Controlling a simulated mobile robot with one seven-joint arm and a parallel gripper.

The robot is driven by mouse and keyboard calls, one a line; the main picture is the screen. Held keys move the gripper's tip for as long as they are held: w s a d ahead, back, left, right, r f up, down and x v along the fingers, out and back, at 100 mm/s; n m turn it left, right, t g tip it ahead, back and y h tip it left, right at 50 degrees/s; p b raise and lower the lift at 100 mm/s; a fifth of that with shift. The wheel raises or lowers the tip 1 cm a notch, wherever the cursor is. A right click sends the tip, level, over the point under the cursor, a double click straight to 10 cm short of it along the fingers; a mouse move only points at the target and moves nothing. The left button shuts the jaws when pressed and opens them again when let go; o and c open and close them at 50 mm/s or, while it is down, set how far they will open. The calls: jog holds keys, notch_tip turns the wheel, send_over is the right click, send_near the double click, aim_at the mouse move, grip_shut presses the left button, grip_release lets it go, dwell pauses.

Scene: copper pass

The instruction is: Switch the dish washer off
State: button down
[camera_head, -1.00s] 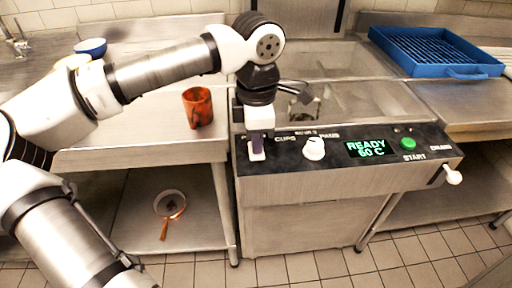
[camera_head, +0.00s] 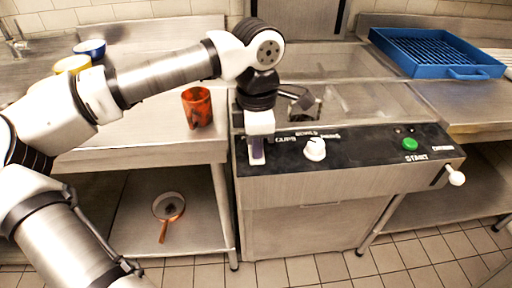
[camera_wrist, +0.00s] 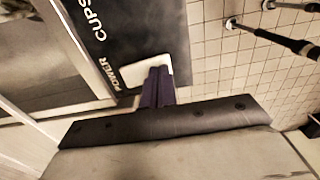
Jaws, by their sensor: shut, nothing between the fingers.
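The dish washer's dark control panel (camera_head: 285,153) spans the middle of the head view. My gripper (camera_head: 257,160) is shut and empty, pointing down at the panel's left end. In the wrist view its dark fingertips (camera_wrist: 158,74) are over the white power switch (camera_wrist: 130,76), marked POWER, and seem to touch it. They hide part of the switch. The display area (camera_head: 370,147) is dark, with no text showing. A white knob (camera_head: 315,149) and a green START button (camera_head: 410,144) sit farther right.
An orange mug (camera_head: 197,107) stands on the left counter, with blue (camera_head: 90,48) and yellow (camera_head: 73,65) bowls behind. A blue rack (camera_head: 437,52) is on the right counter. A white-tipped drain lever (camera_head: 455,177) sticks out at right. A copper pan (camera_head: 168,206) lies on the lower shelf.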

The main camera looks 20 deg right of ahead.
notch_tip(320, 180, up, 7)
jog(key=p, duration=0.4)
dwell(0.4)
